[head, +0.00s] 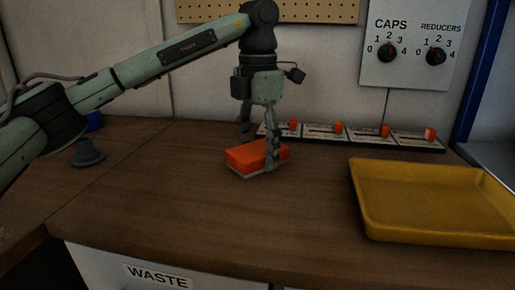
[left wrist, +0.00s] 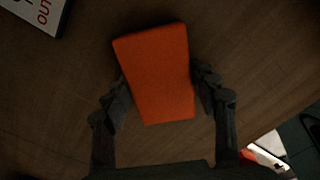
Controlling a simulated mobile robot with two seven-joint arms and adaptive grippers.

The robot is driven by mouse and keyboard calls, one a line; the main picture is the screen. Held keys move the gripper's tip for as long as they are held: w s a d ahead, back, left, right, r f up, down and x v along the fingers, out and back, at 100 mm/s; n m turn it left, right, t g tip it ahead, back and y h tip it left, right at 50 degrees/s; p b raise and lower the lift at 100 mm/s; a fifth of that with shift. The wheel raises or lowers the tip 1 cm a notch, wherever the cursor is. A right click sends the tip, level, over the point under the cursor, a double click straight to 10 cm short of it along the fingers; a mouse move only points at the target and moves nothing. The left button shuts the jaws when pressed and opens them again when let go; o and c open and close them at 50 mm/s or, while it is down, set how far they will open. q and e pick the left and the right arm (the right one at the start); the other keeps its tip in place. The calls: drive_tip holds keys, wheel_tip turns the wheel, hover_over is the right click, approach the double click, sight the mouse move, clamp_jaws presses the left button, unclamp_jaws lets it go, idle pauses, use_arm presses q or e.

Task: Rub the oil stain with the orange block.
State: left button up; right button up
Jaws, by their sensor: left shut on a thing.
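The orange block (head: 248,158) has a pale underside and is at the middle of the brown worktop in the head view. My left gripper (head: 259,150) points down over it, shut on its sides. In the left wrist view the block (left wrist: 158,75) lies between the two dark fingers of the left gripper (left wrist: 163,98). I cannot tell whether the block touches the worktop or is just above it. No oil stain can be made out in either view; it may be hidden under the block. My right gripper is in neither view.
A yellow tray (head: 441,235) stands on the right of the worktop (head: 200,225). A row of switches with orange levers (head: 385,131) runs along the back. A grey conical piece (head: 88,154) stands at the left. The front middle of the worktop is clear.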

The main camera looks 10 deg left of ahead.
use_arm(q)
drive_tip(key=shift+r+p, duration=1.5)
drive_tip(key=shift+r, duration=0.45)
drive_tip(key=shift+r+p, duration=0.4)
drive_tip(key=shift+r, duration=0.55)
drive_tip(key=shift+r, duration=1.5)
